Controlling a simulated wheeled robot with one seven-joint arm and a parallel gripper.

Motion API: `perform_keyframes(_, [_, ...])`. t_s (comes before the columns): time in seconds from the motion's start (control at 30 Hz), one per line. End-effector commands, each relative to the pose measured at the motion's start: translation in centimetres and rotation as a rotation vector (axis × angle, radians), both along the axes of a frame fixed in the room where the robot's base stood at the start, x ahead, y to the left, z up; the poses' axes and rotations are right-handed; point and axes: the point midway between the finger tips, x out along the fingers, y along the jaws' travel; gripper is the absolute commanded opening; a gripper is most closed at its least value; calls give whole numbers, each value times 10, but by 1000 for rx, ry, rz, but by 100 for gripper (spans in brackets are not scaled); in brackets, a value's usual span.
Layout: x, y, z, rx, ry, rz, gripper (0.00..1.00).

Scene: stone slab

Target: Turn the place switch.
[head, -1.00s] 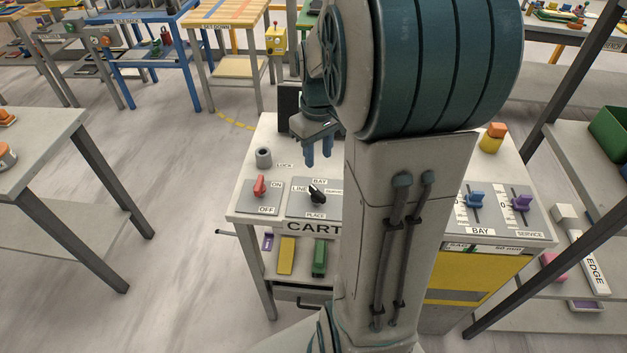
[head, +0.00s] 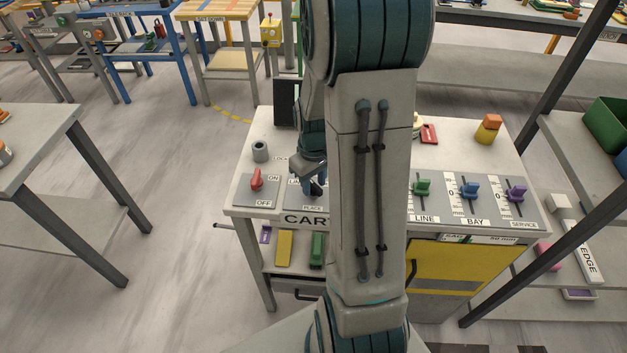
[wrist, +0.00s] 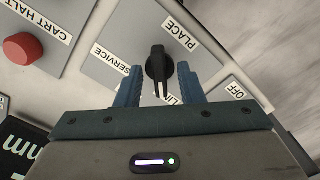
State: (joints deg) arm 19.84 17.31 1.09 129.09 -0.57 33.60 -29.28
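The place switch is a black rotary knob (wrist: 157,64) on a grey plate marked PLACE, SERVICE and a partly covered LINE. In the wrist view its narrow end with a pale line points down toward my gripper's palm, away from the PLACE label. My gripper (wrist: 159,70) is open, with one blue finger on each side of the knob and a visible gap at both sides. In the head view my gripper (head: 312,186) is down at the switch plate, and my arm and fingers hide most of the knob.
A red ON/OFF switch (head: 257,180) stands just left on the cart top (head: 455,160), with a grey cylinder (head: 260,151) behind it. Green (head: 422,187), blue (head: 469,189) and purple (head: 516,193) sliders are to the right. A red CART HALT button (wrist: 25,48) shows in the wrist view.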

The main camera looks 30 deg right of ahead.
Motion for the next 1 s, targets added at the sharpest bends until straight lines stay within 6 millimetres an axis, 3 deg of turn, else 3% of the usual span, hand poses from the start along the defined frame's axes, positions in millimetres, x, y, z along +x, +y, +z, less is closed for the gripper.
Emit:
perform_keyframes(0.07, [0,0,0,0,0,0,35])
perform_keyframes(0.2, [0,0,0,0,0,0,0])
perform_keyframes(0.67, [1,0,0,-1,-1,-66,0])
perform_keyframes(1.0, [1,0,-1,0,-3,-325,0])
